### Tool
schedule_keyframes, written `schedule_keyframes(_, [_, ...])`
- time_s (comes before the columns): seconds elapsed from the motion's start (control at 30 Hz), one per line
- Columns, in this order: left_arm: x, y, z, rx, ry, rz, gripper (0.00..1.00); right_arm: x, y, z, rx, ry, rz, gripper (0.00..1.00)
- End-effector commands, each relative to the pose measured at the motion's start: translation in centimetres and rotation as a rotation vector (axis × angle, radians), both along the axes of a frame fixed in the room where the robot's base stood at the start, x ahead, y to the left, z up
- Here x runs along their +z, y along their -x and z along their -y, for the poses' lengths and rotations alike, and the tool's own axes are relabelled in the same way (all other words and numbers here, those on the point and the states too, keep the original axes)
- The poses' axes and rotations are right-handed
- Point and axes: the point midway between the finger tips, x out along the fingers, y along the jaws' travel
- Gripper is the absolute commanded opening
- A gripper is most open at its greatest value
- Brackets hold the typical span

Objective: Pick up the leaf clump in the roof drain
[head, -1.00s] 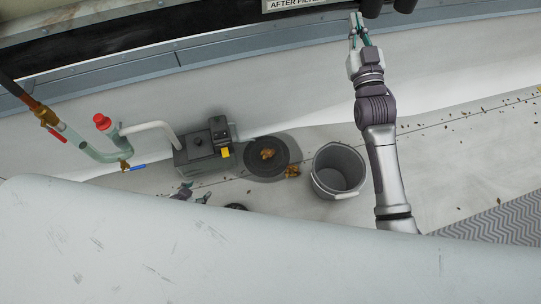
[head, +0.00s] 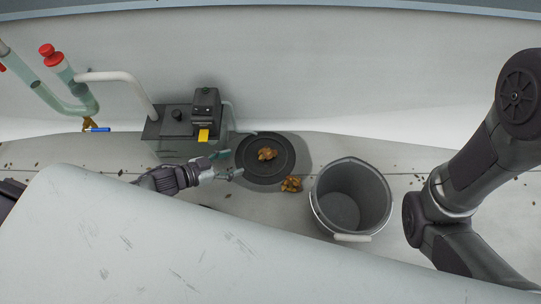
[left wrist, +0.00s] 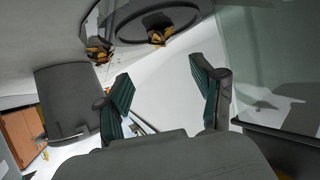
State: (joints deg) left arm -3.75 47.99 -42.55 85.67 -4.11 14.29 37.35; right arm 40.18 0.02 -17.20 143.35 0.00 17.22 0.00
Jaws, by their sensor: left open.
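A brown leaf clump (head: 267,154) lies on the round dark roof drain (head: 252,176). A second leaf clump (head: 291,184) lies on the roof just outside the drain's lower right rim. My left gripper (head: 229,165) is open and empty, just left of the drain, apart from both clumps. In the left wrist view the open fingers (left wrist: 162,92) show with nothing between them. The drain clump (left wrist: 158,37) and the outer clump (left wrist: 98,54) lie beyond them at the top. My right arm is at the right of the head view; its gripper is out of frame.
An empty grey bucket (head: 376,188) stands right of the drain. A grey pump box (head: 165,124) with a yellow tab stands just behind my left gripper. A large pale surface (head: 140,245) fills the lower foreground. Small debris is scattered on the roof.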

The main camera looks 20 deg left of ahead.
Motion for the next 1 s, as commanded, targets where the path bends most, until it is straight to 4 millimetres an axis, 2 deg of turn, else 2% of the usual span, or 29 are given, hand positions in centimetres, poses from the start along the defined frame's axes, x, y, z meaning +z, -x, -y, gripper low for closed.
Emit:
schedule_keyframes(0.1, [-1.4,-1.6,1.3,-0.001,0.002,0.005,0.68,-1.9,0.0,0.0,0.0,0.0,0.0,0.0])
schedule_keyframes(0.3, [-3.0,-4.2,3.4,0.0,0.0,0.004,0.68,-4.3,-0.1,0.0,0.0,0.0,-0.002,0.0])
schedule_keyframes(0.57, [-3.7,-5.6,4.7,0.001,0.0,0.001,0.68,-5.4,-0.1,0.0,0.0,0.0,-0.002,0.0])
schedule_keyframes(0.83, [-5.6,-8.4,7.0,0.0,0.0,0.003,0.68,-8.3,-0.1,0.0,0.0,0.0,-0.002,0.0])
schedule_keyframes(1.0, [-5.8,-9.1,7.6,0.001,-0.001,0.001,0.68,-8.7,-0.1,0.0,0.0,0.0,-0.002,0.0])
